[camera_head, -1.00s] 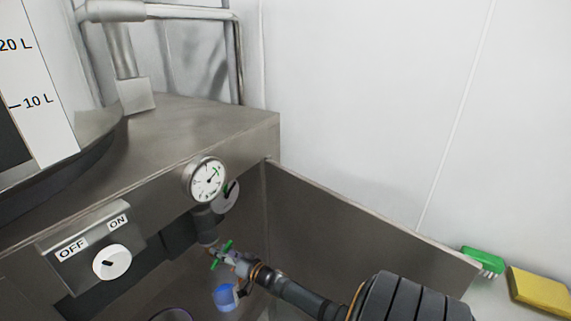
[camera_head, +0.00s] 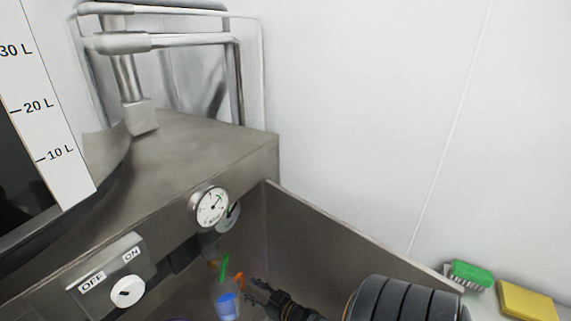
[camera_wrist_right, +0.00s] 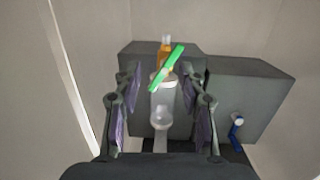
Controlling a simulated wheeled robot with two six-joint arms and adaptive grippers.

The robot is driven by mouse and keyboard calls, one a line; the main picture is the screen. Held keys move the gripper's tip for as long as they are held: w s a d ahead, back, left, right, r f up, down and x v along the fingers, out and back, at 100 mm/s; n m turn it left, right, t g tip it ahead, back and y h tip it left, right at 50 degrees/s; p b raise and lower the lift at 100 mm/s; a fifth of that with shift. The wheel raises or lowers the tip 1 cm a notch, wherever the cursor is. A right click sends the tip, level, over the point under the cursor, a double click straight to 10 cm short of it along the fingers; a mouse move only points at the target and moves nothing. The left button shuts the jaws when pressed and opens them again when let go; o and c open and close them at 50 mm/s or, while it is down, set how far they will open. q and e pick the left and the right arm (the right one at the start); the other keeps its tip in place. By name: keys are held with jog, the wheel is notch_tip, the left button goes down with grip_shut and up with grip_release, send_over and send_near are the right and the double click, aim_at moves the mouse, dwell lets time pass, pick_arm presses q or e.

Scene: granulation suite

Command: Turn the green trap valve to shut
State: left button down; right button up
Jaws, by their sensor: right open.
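The green trap valve handle (camera_head: 225,267) is a thin bar in the lower middle of the head view, standing steeply. In the right wrist view the green handle (camera_wrist_right: 167,68) lies slanted across the gap, ahead of the fingers. A clear trap with blue liquid (camera_head: 227,305) hangs below it; its pale body (camera_wrist_right: 161,103) shows between my fingers in the wrist view. My right gripper (camera_head: 252,291) is open and empty, just right of the handle and apart from it. Its two fingers (camera_wrist_right: 162,105) are spread wide in the wrist view. My left gripper is out of view.
A round gauge (camera_head: 211,206) and an OFF/ON switch (camera_head: 127,291) sit on the steel cabinet's front. A steel side panel (camera_head: 345,235) rises behind my right arm. A blue lever (camera_wrist_right: 236,130) shows in the wrist view.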

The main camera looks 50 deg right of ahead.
jog(key=s+f+g+h, duration=0.1)
jog(key=s+f+g, duration=0.3)
jog(key=s+f, duration=0.3)
jog(key=s+a+f+g+h, duration=0.1)
jog(key=s+f+g, duration=0.3)
jog(key=f, duration=1)
jog(key=s, duration=0.3)
jog(key=shift+s+a+f+m, duration=0.3)
jog(key=shift+s+m, duration=0.1)
jog(key=shift+w, duration=0.1)
